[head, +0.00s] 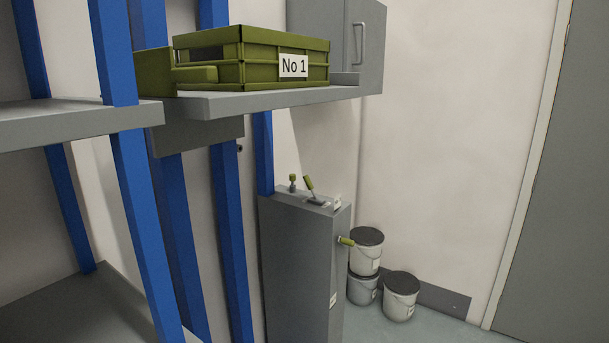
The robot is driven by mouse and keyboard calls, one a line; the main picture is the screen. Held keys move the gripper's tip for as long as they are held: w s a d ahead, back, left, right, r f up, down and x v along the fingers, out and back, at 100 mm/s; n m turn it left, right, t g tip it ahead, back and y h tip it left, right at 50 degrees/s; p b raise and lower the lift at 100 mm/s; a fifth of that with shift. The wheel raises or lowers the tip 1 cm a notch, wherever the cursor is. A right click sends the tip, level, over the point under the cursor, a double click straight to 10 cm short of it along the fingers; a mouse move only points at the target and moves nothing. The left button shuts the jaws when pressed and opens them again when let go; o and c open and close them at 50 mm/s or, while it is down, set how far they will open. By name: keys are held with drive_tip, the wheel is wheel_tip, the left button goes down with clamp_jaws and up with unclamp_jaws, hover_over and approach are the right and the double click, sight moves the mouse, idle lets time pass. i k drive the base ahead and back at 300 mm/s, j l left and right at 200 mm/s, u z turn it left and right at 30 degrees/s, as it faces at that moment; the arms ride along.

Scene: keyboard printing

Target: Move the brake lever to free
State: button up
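A tall grey pedestal (300,265) stands right of the blue posts. On its top a lever with an olive-green grip (309,184) leans to the upper left from a dark slotted plate. Beside it on the left is a short upright olive-green knob (293,179). Another olive-green handle (346,240) sticks out from the pedestal's right side. I cannot tell which of these is the brake lever. A small white label (337,203) sits by the top's right edge; its writing is too small to read. My gripper is not in view.
Blue posts (130,170) and grey shelves (225,101) fill the left and reach above the pedestal. A green crate marked No 1 (255,65) is on the upper shelf. Several lidded buckets (400,297) stand right of the pedestal. Floor at the lower right is clear.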

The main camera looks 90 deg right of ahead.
sight(307, 181)
drive_tip(key=k+l+z, duration=0.4)
drive_tip(key=l, duration=0.3)
drive_tip(key=l+z, duration=0.4)
drive_tip(key=l, duration=0.35)
drive_tip(key=k+l+z, duration=0.15)
drive_tip(key=l+z, duration=0.2)
drive_tip(key=l, duration=0.5)
drive_tip(key=l+z, duration=0.4)
drive_tip(key=l, duration=0.35)
